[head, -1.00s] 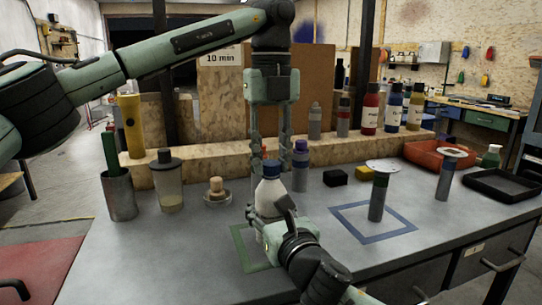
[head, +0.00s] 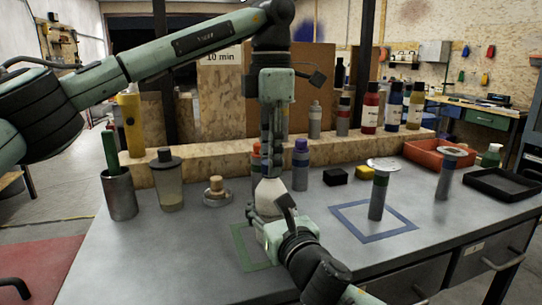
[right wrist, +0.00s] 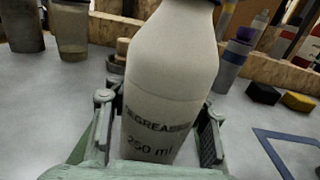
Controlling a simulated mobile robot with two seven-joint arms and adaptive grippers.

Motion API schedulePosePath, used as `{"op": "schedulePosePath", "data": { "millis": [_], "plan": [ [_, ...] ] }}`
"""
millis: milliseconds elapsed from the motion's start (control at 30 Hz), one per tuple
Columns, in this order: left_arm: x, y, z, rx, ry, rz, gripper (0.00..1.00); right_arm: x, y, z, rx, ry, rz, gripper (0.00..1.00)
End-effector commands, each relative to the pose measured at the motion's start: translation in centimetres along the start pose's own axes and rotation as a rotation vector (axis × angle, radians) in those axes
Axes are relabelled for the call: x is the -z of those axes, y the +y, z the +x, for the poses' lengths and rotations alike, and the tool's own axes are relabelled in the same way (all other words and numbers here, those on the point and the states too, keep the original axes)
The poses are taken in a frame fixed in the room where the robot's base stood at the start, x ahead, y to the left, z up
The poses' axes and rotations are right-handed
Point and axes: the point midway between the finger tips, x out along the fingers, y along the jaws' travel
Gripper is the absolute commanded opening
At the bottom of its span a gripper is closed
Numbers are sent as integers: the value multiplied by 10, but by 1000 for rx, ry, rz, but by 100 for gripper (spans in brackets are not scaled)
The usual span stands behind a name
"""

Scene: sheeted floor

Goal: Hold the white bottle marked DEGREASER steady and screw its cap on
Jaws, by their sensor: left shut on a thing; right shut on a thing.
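The white DEGREASER bottle (head: 271,192) stands upright by the green outline (head: 243,252) on the grey bench. Its printed label faces the camera in the right wrist view (right wrist: 158,122). My right gripper (head: 268,226) is shut on the bottle's body, one finger on each side in the right wrist view. My left gripper (head: 269,165) points straight down over the bottle's top and is shut. Its fingers, seen edge-on, hide the blue cap they hold. I cannot tell how far the cap is seated on the neck.
A purple-capped bottle (head: 300,172) stands close behind. A jar (head: 167,187) and metal cup (head: 120,198) stand left. An orange tray (head: 432,154) and black tray (head: 497,187) are right.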

Motion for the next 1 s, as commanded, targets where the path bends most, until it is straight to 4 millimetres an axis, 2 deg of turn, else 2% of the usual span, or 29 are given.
{"op": "schedulePosePath", "data": {
  "millis": [133, 267, 300, 500, 833, 1000],
  "plan": [
    [0, 0, 0, 1, 0, 277, 0, 1, 0, 0, 0, 2, 0, 0],
    [0, 0, 0, 0, 1, 275, 0, 1, 0, 0, 0, 2, 0, 0],
    [0, 0, 0, 0, 1, 275, 29, 1, 0, 0, 0, 2, 0, 0],
    [0, 0, 0, 0, 1, 273, 52, 1, 0, 0, 0, 2, 0, 0],
    [0, 0, -3, -1, 0, 272, 52, 1, 0, 0, 0, 2, 0, 0],
    [-1, 0, -26, -3, -1, 271, 52, 1, 0, 0, 0, 2, 0, 0]
  ]
}}
